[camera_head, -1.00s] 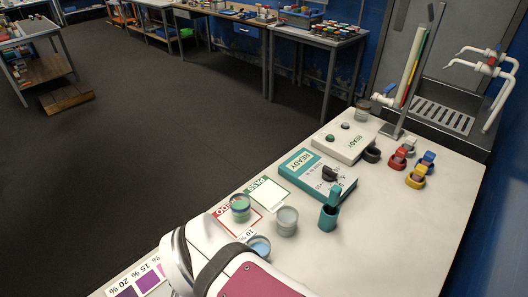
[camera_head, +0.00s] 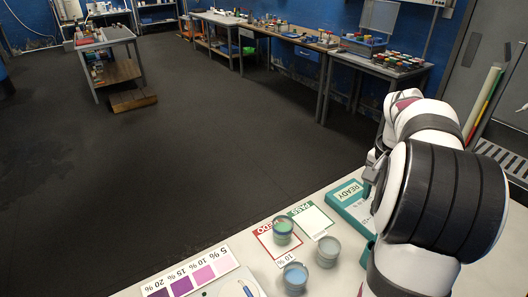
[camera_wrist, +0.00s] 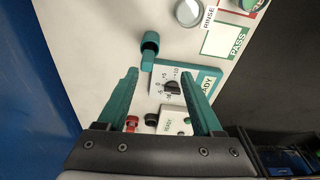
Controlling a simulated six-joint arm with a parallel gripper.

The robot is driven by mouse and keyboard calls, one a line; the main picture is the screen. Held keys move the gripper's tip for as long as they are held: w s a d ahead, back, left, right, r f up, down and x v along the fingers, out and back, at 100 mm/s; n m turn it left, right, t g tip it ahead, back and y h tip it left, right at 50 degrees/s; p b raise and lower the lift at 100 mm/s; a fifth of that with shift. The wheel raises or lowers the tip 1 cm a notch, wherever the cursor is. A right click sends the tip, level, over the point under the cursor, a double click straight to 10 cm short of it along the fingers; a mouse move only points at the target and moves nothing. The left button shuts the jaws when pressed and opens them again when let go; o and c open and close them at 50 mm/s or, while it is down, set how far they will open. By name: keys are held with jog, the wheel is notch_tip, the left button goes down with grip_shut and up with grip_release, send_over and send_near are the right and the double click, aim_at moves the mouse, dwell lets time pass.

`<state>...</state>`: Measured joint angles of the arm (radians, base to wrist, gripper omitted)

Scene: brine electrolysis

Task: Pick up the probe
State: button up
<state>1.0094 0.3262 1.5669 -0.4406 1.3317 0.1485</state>
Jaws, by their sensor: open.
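The probe (camera_wrist: 147,63) shows in the wrist view as a teal stick leaning out of a teal round holder (camera_wrist: 150,38) with a dark opening. It stands beside the teal meter box (camera_wrist: 210,78), which has a black knob (camera_wrist: 172,87). My gripper (camera_wrist: 160,70) is open and empty, its two teal fingers apart. In the picture its fingertips lie just below the probe, one on either side of the meter face; their height above it is unclear. In the head view my gripper (camera_head: 374,168) is over the table's far side, and my arm hides most of the probe area.
In the head view, jars with green (camera_head: 283,231), pale (camera_head: 328,252) and blue (camera_head: 295,277) contents stand near the PASS card (camera_head: 311,219). A purple concentration chart (camera_head: 203,268) lies left.

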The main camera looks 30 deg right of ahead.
jog(key=shift+m, duration=0.4)
jog(key=d+f, duration=0.1)
jog(key=f, duration=0.4)
jog(key=s+d+f, duration=0.1)
jog(key=d+f, duration=0.1)
jog(key=f, duration=0.3)
jog(key=s+d+f, duration=0.1)
jog(key=d+f, duration=0.1)
jog(key=f, duration=0.4)
jog(key=shift+d, duration=0.1)
grip_shut()
